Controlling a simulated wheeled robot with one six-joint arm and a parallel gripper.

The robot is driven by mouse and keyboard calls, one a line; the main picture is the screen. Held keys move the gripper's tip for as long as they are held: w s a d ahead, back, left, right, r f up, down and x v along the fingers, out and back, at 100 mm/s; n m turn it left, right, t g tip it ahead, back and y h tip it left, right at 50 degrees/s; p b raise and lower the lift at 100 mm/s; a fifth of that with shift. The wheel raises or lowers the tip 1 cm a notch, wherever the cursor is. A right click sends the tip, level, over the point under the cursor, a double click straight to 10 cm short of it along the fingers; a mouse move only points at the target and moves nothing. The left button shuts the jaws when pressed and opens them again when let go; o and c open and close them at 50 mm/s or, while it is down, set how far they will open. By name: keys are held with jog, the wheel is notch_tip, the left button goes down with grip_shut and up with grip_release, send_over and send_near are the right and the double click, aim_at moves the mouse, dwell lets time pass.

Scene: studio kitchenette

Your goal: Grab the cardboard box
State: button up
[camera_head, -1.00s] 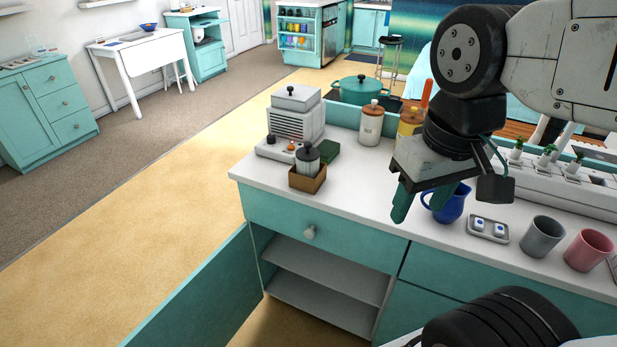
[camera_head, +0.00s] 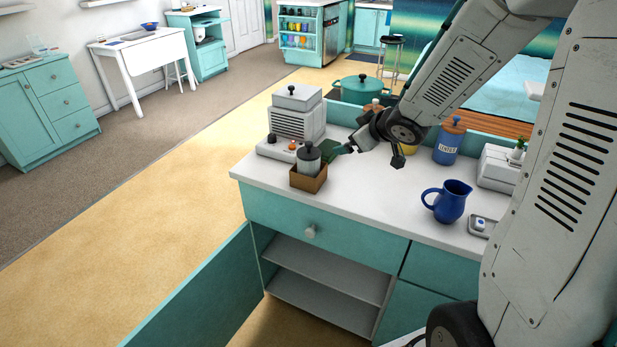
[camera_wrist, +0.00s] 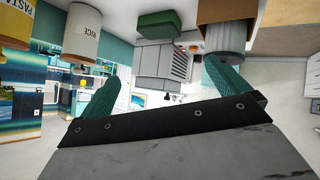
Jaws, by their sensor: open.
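The small brown cardboard box (camera_head: 308,183) stands open-topped near the counter's front left edge. A grey jar with a black lid (camera_head: 308,160) stands in it and hides most of its inside. In the wrist view, which looks upside down, the cardboard box (camera_wrist: 228,11) is at the top right with the grey jar (camera_wrist: 225,38) below it in the picture. My gripper (camera_head: 343,149) is open and empty, just right of and behind the box. In the wrist view my gripper's (camera_wrist: 161,69) right finger overlaps the jar's lid end; I cannot tell whether they touch.
A dark green block (camera_wrist: 160,23) lies behind the box, close to my gripper. A grey appliance (camera_head: 297,115) stands behind left. A blue pitcher (camera_head: 449,203) and blue canister (camera_head: 448,143) are to the right. The counter front between box and pitcher is clear.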

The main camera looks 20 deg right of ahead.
jog(key=a+f+n+y, duration=0.1)
jog(key=a+f+y, duration=0.1)
jog(key=a+f+n+y, duration=0.1)
jog(key=a+f+y, duration=0.1)
jog(key=f+y, duration=0.1)
jog(key=a+f+n+g+y, duration=0.1)
jog(key=a+f+y, duration=0.1)
jog(key=f+y, duration=0.1)
jog(key=shift+s, duration=0.2)
jog(key=x, duration=0.7)
jog(key=shift+w+a+r, duration=0.15)
jog(key=shift+w+a, duration=0.1)
jog(key=shift+a, duration=0.15)
jog(key=c, duration=1.1)
